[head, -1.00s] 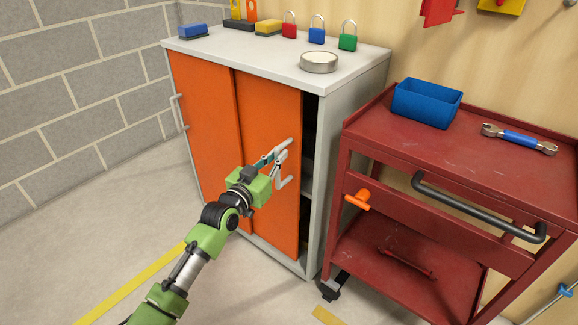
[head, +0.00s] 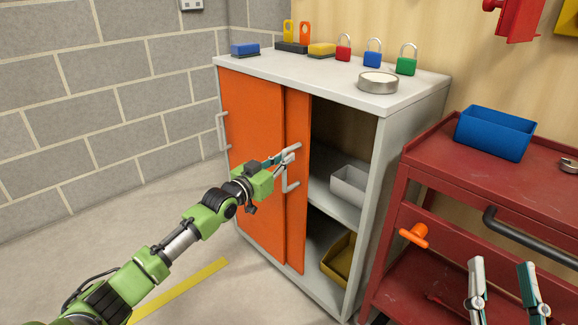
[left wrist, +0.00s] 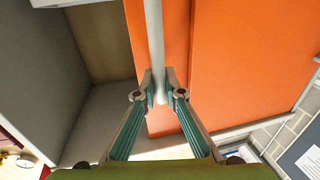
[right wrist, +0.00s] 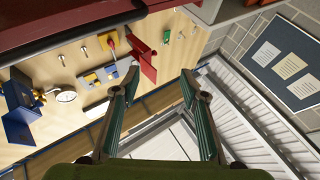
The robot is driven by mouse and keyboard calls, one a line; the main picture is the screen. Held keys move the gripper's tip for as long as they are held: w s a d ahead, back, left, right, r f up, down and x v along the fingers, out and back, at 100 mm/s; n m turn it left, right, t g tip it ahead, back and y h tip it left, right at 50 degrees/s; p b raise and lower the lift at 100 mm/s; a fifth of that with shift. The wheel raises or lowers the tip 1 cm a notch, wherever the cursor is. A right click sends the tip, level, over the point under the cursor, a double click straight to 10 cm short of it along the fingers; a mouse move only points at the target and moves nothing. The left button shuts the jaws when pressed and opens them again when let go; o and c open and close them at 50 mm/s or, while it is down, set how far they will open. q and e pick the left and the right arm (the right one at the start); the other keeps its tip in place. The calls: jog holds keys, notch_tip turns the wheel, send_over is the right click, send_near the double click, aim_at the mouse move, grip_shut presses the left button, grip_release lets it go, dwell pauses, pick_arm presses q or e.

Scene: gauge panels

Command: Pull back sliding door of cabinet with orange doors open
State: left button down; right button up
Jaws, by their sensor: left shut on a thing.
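The cabinet (head: 391,150) has a light grey body and two orange sliding doors. The right-hand orange door (head: 296,225) is slid far to the left, mostly behind or beside the left-hand door (head: 255,165). The right part of the cabinet stands open, with its shelf in sight. My left gripper (head: 288,160) is shut on the right-hand door's grey handle (left wrist: 155,50); the left wrist view shows the bar between the fingertips. My right gripper (head: 504,285) is at the lower right in the head view, in front of the red cart, fingers apart and empty.
A grey bin (head: 349,184) and a yellow bin (head: 340,257) stand inside the cabinet. Padlocks and a round tin (head: 378,82) sit on its top. A red cart (head: 450,165) with a blue box (head: 495,133) stands close on the right.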

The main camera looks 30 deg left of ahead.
pick_arm(q)
jog(key=shift+w+a, duration=0.25)
jog(key=shift+a, duration=0.4)
pick_arm(e)
jog(key=shift+s+a+r+t, duration=0.15)
jog(key=shift+s+r+t, duration=0.2)
jog(key=shift+r, duration=0.3)
jog(key=shift+s+a+r+t, duration=0.15)
jog(key=shift+s+r+t, duration=0.1)
jog(key=shift+r+t, duration=0.3)
pick_arm(q)
jog(key=c, duration=2.1)
grip_release()
jog(key=s+a, duration=0.1)
jog(key=s, duration=1.1)
jog(key=shift+a, duration=0.4)
